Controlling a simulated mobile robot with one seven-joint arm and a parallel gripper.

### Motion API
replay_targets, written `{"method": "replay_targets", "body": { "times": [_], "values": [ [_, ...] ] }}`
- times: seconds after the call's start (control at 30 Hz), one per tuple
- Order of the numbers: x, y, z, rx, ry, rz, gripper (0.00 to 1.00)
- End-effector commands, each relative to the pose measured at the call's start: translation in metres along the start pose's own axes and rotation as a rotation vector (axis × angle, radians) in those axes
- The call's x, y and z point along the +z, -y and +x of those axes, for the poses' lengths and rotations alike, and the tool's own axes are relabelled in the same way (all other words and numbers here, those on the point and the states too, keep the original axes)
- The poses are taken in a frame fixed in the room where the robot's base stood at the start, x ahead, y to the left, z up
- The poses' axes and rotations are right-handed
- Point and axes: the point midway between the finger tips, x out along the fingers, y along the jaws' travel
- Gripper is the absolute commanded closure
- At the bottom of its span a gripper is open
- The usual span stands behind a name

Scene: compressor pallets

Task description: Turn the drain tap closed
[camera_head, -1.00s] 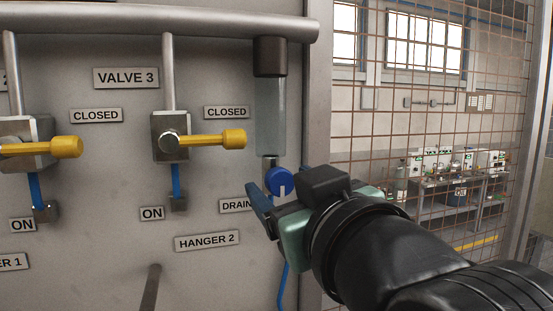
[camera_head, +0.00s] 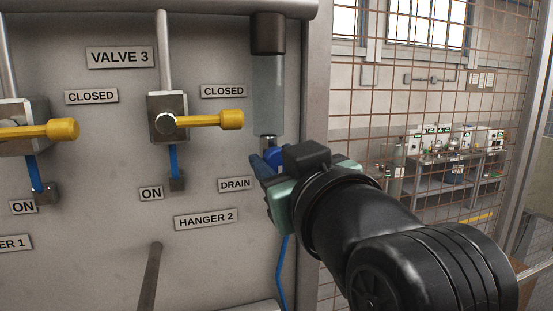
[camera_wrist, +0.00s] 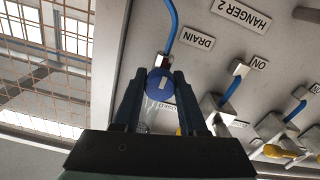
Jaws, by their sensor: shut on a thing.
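The drain tap is a round blue knob with a white mark on its face. In the head view the drain tap (camera_head: 273,157) shows only in part, behind my gripper (camera_head: 262,172), below a clear cylinder (camera_head: 269,108) on the panel. In the wrist view the drain tap (camera_wrist: 160,84) sits between the two fingers of my gripper (camera_wrist: 161,82), which are shut on its sides. The white mark runs roughly along the line of the fingers in that view. The DRAIN label (camera_head: 236,184) is left of the tap.
Yellow valve handles (camera_head: 215,120) stick out to the left, pointing right near CLOSED labels. A hanger peg (camera_head: 149,277) juts out below. A blue hose (camera_head: 282,270) runs down under the tap. A wire mesh fence (camera_head: 400,100) stands to the right.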

Motion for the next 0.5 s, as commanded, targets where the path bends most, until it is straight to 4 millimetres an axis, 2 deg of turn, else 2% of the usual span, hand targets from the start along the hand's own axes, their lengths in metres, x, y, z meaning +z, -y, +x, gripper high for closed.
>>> {"method": "replay_targets", "body": {
  "times": [0.13, 0.33, 0.5],
  "values": [
    [0.001, 0.0, -0.0004, 0.001, -0.002, -0.032, 1.0],
    [0.0021, 0.0002, -0.0006, 0.003, -0.003, -0.211, 1.0],
    [-0.0007, 0.0001, -0.0004, 0.002, -0.002, -0.269, 1.0]
  ]
}}
